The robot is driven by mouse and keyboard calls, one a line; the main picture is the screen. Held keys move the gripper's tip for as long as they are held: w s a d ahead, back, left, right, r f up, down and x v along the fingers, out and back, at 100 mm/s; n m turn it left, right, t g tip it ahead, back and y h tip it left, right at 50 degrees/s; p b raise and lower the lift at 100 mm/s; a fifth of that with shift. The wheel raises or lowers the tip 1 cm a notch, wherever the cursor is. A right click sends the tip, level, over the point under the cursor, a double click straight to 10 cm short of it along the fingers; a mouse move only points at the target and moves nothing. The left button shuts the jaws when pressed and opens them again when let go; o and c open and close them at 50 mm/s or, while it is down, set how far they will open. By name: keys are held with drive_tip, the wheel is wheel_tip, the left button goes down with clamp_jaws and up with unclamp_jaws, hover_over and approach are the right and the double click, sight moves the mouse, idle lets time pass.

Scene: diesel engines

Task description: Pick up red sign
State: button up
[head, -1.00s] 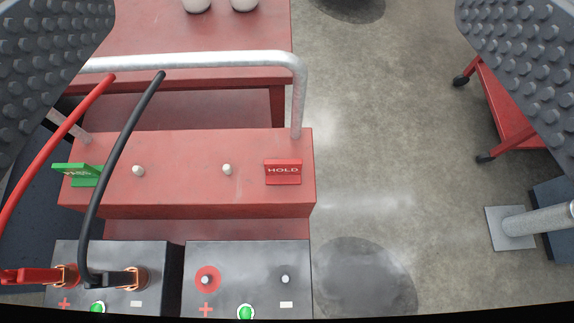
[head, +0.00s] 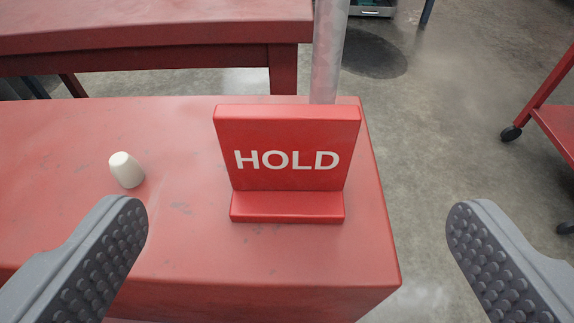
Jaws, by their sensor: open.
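The red sign (head: 287,178) with white HOLD lettering stands upright on its small foot near the right end of the red box top (head: 190,250). Its lettered face is turned toward me. My gripper (head: 297,230) is open and empty, with one studded finger at the lower left and one at the lower right. The sign lies between the fingers in the picture, a little beyond their tips, with clear space on both sides. Neither finger appears to touch it.
A white peg (head: 126,170) stands on the box top left of the sign. A metal rail post (head: 329,50) rises just behind the sign. A red table (head: 150,38) is behind, and a red cart (head: 552,120) stands at the right. Open concrete floor (head: 440,150) lies right of the box.

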sight(288, 129)
drive_tip(key=x, duration=0.6)
drive_tip(key=shift+w+b, duration=0.1)
drive_tip(key=shift+b, duration=0.3)
drive_tip(key=shift+a+r+b+x, duration=0.1)
drive_tip(key=shift+b+x, duration=0.2)
drive_tip(key=shift+x, duration=1)
drive_tip(key=shift+a+r+b+x, duration=0.1)
drive_tip(key=shift+b+x, duration=0.2)
drive_tip(key=shift+x, duration=0.95)
drive_tip(key=c, duration=1.1)
